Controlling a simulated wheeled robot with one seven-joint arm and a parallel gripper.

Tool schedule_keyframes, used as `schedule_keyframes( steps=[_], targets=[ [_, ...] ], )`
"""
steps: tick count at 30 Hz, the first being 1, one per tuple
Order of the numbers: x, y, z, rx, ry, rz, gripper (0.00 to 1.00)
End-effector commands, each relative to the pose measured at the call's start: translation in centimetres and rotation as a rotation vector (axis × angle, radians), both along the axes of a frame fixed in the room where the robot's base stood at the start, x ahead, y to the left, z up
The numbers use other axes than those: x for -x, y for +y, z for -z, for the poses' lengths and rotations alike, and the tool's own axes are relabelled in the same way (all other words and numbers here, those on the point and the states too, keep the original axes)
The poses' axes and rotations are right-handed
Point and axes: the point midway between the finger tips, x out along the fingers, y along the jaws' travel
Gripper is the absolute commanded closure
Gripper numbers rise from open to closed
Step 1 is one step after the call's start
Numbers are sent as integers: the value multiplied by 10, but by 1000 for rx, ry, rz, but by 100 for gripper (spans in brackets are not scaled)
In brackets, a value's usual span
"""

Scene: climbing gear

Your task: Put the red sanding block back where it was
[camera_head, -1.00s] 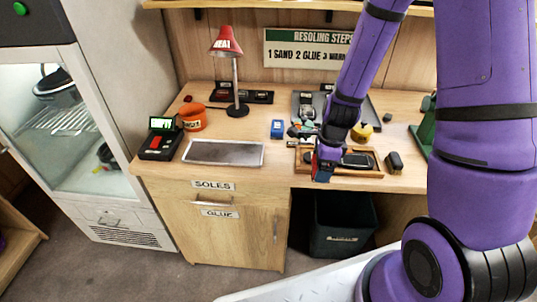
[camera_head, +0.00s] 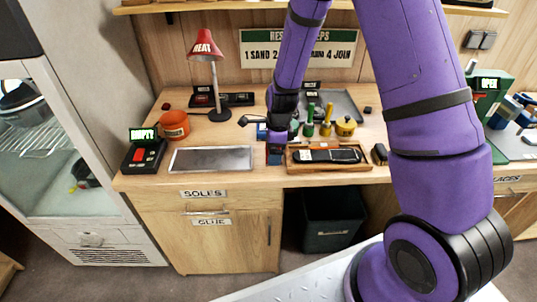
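My gripper (camera_head: 275,158) points down at the left end of a wooden tray (camera_head: 372,165), low over the bench. Its fingertips are too small and covered to show whether they are open or hold anything. No red block can be made out clearly at the fingers. A small red object (camera_head: 166,106) lies at the back left of the bench, and a black device (camera_head: 130,158) with a lit display has a red part on top. I cannot tell whether either is the sanding block. A dark sole-shaped item (camera_head: 325,155) lies in the tray.
A metal plate (camera_head: 211,159) lies left of my gripper, with an orange round container (camera_head: 174,125) behind it. A red lamp (camera_head: 206,50) stands at the back. Bottles (camera_head: 309,125) and a yellow pot (camera_head: 345,126) stand behind the tray. A dark block (camera_head: 380,154) sits right of it.

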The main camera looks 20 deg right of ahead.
Motion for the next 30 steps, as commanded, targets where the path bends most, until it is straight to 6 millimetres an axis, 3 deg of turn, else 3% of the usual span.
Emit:
schedule_keyframes(
  steps=[6,17,28,29,30],
  targets=[
    [-20,8,2,0,0,0,33],
    [-20,8,36,-1,2,1,33],
    [-20,8,40,-1,2,0,33],
    [-20,8,40,0,1,0,9],
    [-20,8,40,0,1,0,0]
  ],
)
